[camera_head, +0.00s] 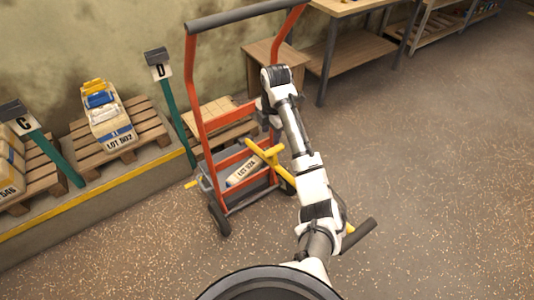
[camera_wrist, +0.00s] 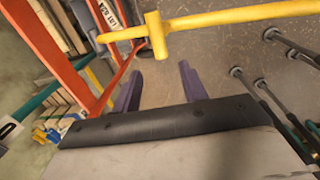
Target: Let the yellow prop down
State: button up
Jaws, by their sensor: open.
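The yellow prop (camera_head: 266,152) is a bar with a crosspiece on the orange hand truck (camera_head: 195,105). In the wrist view the yellow prop (camera_wrist: 215,18) runs across the top, with a thick collar on it, beyond my fingertips. My gripper (camera_head: 268,112) is at the truck's right upright in the head view, above the prop. In the wrist view my gripper (camera_wrist: 160,80) shows two purple fingers apart with nothing between them. My arm hides part of the truck's right side.
A tub with a "LOT" label (camera_head: 243,172) sits low in the truck. Pallets with labelled loads (camera_head: 112,122) and signs C and D (camera_head: 160,68) stand left. A wooden bench (camera_head: 345,60) is behind. The floor at right (camera_head: 440,150) is clear.

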aim_at(269, 151)
jog(key=f+b, duration=0.1)
jog(key=f, duration=0.3)
jog(key=f+b, duration=0.1)
jog(key=f, duration=0.3)
jog(key=w+f+b, duration=0.1)
jog(key=f, duration=0.3)
jog(key=shift+a+b, duration=0.35)
jog(key=shift+b, duration=0.05)
jog(key=shift+s, duration=0.1)
grip_shut()
